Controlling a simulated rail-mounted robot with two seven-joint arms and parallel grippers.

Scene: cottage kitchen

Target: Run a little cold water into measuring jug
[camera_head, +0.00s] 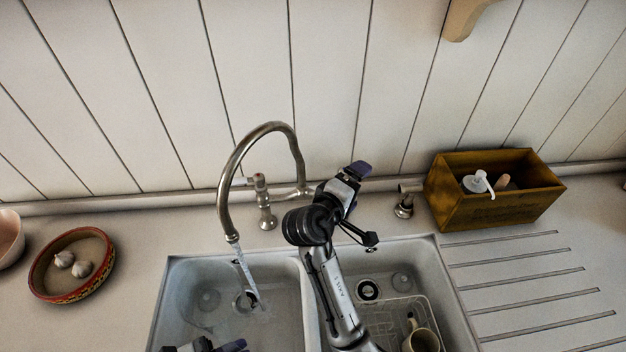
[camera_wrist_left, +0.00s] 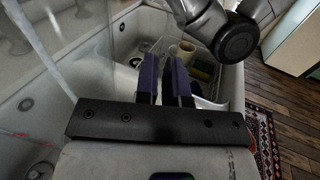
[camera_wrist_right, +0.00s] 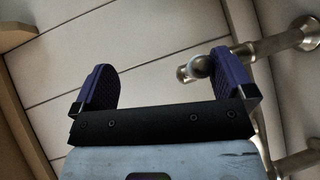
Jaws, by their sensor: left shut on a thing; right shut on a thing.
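Water (camera_head: 246,270) runs from the curved metal tap (camera_head: 230,205) down into the left basin. My left gripper (camera_head: 205,345) is low at the bottom edge. In the left wrist view its fingers (camera_wrist_left: 164,80) are close together. A see-through shape (camera_wrist_left: 45,55) beside them looks like the clear measuring jug; its outline and the grip are hard to make out. My right gripper (camera_head: 362,205) is beside the tap's right side. In the right wrist view its fingers (camera_wrist_right: 165,80) stand well apart. A round metal knob (camera_wrist_right: 200,67) shows near the right finger; no clear grip shows.
The right basin holds a wire rack and a mug (camera_head: 420,338). A wooden box (camera_head: 490,205) with a pump bottle stands at the right. A bowl (camera_head: 45,280) with garlic is at the left. A plank wall (camera_head: 330,80) stands close behind the tap.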

